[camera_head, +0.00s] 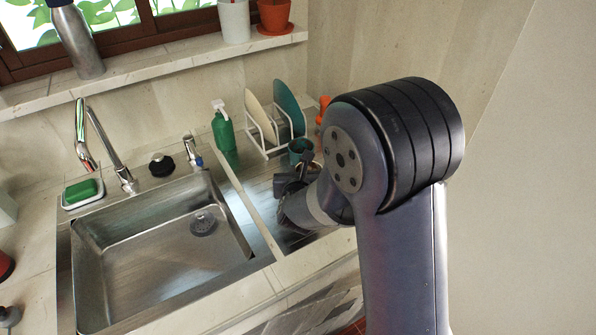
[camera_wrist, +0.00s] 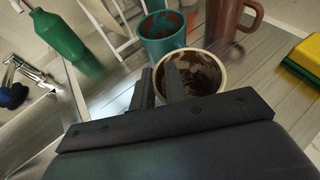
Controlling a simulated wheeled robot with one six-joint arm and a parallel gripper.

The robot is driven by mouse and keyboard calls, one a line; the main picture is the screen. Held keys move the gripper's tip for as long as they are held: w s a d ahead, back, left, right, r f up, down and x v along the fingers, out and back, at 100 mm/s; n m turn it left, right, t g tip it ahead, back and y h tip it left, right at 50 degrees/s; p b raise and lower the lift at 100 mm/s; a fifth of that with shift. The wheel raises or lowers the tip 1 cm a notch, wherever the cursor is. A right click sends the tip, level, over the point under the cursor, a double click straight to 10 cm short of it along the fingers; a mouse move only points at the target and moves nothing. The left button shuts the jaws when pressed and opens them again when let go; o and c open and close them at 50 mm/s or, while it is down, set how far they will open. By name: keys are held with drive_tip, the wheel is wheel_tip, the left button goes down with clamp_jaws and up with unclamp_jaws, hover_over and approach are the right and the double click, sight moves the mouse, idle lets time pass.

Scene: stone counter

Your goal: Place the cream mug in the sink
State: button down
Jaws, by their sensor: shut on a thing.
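The cream mug shows in the wrist view as a pale rim (camera_wrist: 221,69) around a brown-stained inside. My gripper (camera_wrist: 160,82) is shut on its near left side. Whether the fingers hold the wall or the handle, I cannot tell. In the head view my gripper (camera_head: 290,186) is over the ribbed drainboard, right of the sink, and hides most of the mug. The steel sink (camera_head: 150,275) is empty, with a round drain (camera_head: 203,224) near its back right.
A teal mug (camera_wrist: 152,46) and a brown mug (camera_wrist: 222,22) stand close by the cream mug. A green soap bottle (camera_head: 223,130) and a plate rack (camera_head: 262,121) are behind. The faucet (camera_head: 108,150) rises at the sink's back edge. A yellow-green sponge (camera_wrist: 306,60) lies right in the wrist view.

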drive_tip(key=shift+f, duration=0.1)
drive_tip(key=c, duration=1.4)
unclamp_jaws()
drive_tip(key=shift+c, duration=0.2)
